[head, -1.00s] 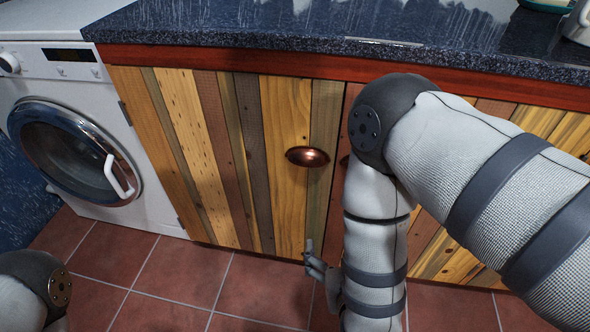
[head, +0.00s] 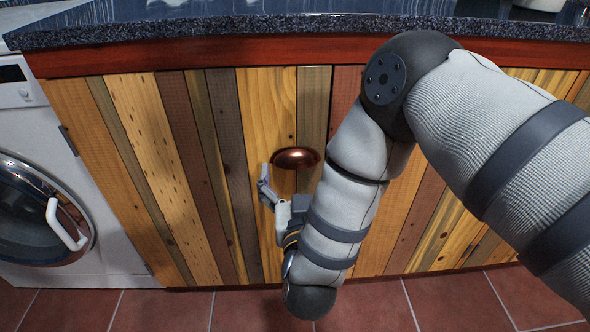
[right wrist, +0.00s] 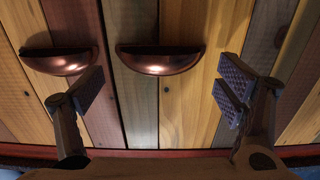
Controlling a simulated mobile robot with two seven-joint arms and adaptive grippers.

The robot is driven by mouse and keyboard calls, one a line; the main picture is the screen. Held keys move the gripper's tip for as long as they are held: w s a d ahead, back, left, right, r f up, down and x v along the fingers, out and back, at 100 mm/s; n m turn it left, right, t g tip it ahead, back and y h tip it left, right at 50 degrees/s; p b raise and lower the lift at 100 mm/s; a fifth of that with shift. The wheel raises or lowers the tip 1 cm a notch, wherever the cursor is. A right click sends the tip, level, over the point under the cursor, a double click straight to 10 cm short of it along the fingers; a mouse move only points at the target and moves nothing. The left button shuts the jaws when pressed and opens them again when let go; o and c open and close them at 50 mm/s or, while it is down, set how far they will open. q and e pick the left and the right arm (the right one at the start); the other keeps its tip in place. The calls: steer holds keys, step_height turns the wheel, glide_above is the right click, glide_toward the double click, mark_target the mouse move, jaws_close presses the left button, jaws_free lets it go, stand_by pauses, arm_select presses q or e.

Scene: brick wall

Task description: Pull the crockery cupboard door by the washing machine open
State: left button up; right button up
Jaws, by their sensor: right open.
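The crockery cupboard door (head: 205,170) beside the washing machine is made of mixed wooden planks and is shut. Its copper cup handle (head: 295,158) is near the door's right edge; it also shows in the right wrist view (right wrist: 160,60). My right gripper (head: 277,190) is just below this handle in the head view, partly hidden by my forearm. In the right wrist view my right gripper (right wrist: 162,90) is open and empty, with the handle seen between its spread fingers. Contact cannot be told. My left gripper is out of view.
The white washing machine (head: 105,235) stands at the left. A second copper handle (right wrist: 58,62), on the neighbouring door, lies behind one finger in the wrist view. The dark countertop (head: 250,30) overhangs above; the tiled floor (head: 160,310) is clear.

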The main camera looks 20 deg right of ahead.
mark_target(296, 165)
steer(key=x, duration=0.3)
steer(key=shift+w+b, duration=0.2)
steer(key=shift+b, duration=0.1)
steer(key=c, duration=1.5)
